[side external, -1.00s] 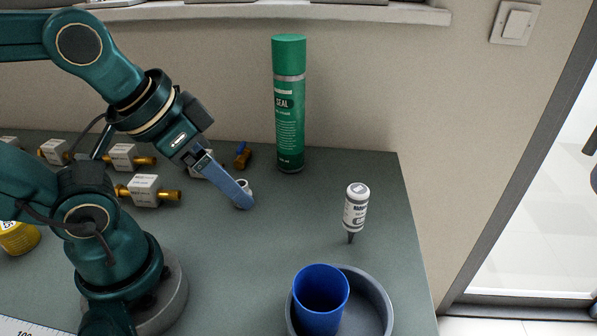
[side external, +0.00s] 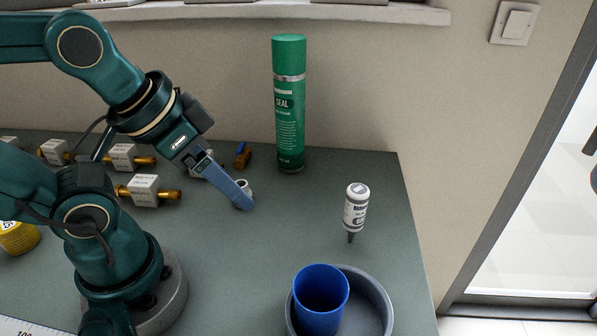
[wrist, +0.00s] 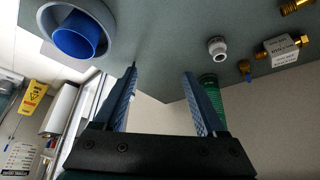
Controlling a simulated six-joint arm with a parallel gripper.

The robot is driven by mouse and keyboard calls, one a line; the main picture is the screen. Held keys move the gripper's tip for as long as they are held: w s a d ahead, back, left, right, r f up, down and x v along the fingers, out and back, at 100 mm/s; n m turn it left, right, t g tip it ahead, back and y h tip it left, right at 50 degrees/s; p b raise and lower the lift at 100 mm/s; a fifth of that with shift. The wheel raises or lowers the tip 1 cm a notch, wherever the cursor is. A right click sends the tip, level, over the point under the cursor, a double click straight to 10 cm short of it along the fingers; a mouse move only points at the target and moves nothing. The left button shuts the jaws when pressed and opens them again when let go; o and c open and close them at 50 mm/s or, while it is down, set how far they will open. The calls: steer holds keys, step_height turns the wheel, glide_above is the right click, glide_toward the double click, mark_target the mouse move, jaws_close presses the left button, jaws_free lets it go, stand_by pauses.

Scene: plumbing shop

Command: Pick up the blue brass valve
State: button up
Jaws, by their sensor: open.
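The blue brass valve (side external: 242,155), brass with a blue handle, lies on the bench behind my gripper and left of the green can. It also shows small in the wrist view (wrist: 245,68), to the right of my fingers. My gripper (side external: 243,200) is open and empty, its blue fingers angled down over the bench. In the wrist view the two fingers (wrist: 160,72) stand apart with nothing between them. A white fitting (side external: 244,187) is close beside the fingertips and partly hidden by them; whether they touch is unclear.
A tall green sealant can (side external: 289,110) stands near the wall. A white bottle (side external: 356,208) stands cap-down to the right. A blue cup (side external: 320,300) sits in a grey round tray (side external: 377,300) at the front. Several boxed brass fittings (side external: 143,190) lie left. The middle bench is clear.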

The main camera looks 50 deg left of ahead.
steer(key=o, duration=0.4)
steer(key=shift+c, duration=0.2)
steer(key=m+g+y, duration=0.6)
steer(key=m+y, duration=0.2)
steer(key=m, duration=0.1)
glide_toward(244, 152)
steer(key=s+d, duration=0.1)
steer(key=s, duration=0.1)
steer(key=s+d+r, duration=0.1)
steer(key=s+d, duration=0.1)
steer(key=s, duration=0.1)
steer(key=s+d+r, duration=0.1)
steer(key=s+d, duration=0.1)
steer(key=shift+s+d, duration=0.2)
steer(key=shift+d, duration=0.05)
steer(key=w+a+f+m+y, duration=0.1)
steer(key=w+a+f+m, duration=0.1)
steer(key=m, duration=0.1)
steer(key=w+a+f+m+y, duration=0.2)
steer(key=a+f+m, duration=0.1)
steer(key=w+a+f+m+y, duration=0.2)
steer(key=w+f+m, duration=0.1)
steer(key=shift+a+t, duration=0.4)
steer(key=shift+x, duration=2.55)
